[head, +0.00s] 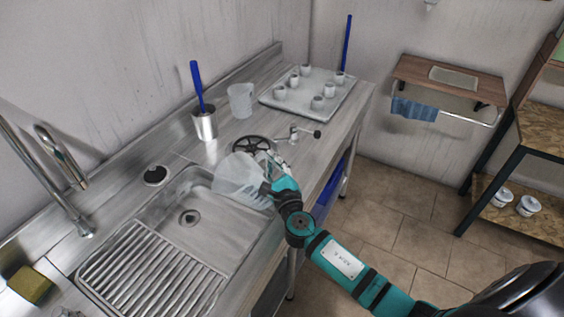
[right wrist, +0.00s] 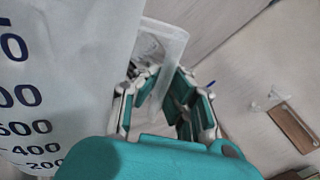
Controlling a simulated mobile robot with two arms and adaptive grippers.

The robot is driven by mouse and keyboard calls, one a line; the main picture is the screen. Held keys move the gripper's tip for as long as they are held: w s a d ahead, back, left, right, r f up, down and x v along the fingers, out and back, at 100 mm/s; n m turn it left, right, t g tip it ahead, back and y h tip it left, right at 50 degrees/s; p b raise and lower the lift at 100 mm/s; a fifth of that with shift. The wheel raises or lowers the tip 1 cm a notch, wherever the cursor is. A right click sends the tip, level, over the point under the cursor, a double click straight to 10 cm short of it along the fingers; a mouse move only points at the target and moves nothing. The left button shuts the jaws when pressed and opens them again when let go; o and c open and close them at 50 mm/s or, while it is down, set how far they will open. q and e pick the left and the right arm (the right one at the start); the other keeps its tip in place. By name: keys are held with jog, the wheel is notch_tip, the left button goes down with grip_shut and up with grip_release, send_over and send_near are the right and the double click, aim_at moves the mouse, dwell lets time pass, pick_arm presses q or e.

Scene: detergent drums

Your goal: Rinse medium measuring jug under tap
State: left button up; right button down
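A translucent measuring jug (head: 238,176) is tilted over the right edge of the sink basin (head: 212,237). My right gripper (head: 272,183) is shut on its handle. In the right wrist view, the jug's wall with dark printed numbers (right wrist: 50,85) fills the left side, and its handle (right wrist: 168,55) passes between the fingers of my right gripper (right wrist: 165,95). The tap (head: 62,158) stands at the left, behind the sink and apart from the jug. I see no water running. My left gripper is out of view.
A second translucent jug (head: 240,100) stands at the back beside a metal cup (head: 205,124) with a blue-handled tool. A black handwheel (head: 251,146) and a tray (head: 330,108) with several small cups are farther right. A yellow sponge (head: 31,284) lies at the left.

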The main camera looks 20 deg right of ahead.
aim_at(253, 167)
jog(key=shift+s+a+r+n+p, duration=0.1)
jog(key=shift+a+r+n+p, duration=0.1)
jog(key=shift+a+r+n, duration=0.35)
jog(key=shift+s+a+r+n+p, duration=0.1)
jog(key=shift+a+r+n+p, duration=0.1)
jog(key=shift+a+n, duration=0.3)
jog(key=shift+a+r+n, duration=0.15)
jog(key=shift+a+n, duration=0.1)
jog(key=shift+a, duration=0.2)
jog(key=shift+w+a+r+n, duration=0.1)
jog(key=shift+a+r+n, duration=0.05)
jog(key=shift+a+n, duration=0.2)
jog(key=shift+a+r+n+t+p, duration=0.3)
jog(key=shift+a+n+p, duration=0.15)
jog(key=shift+n, duration=0.2)
jog(key=shift+a+r+n+t+p, duration=0.2)
jog(key=shift+a+r+n+p, duration=0.1)
jog(key=shift+a+n, duration=0.25)
jog(key=shift+a+n+y, duration=0.2)
jog(key=shift+n+y, duration=0.15)
jog(key=shift+y, duration=0.05)
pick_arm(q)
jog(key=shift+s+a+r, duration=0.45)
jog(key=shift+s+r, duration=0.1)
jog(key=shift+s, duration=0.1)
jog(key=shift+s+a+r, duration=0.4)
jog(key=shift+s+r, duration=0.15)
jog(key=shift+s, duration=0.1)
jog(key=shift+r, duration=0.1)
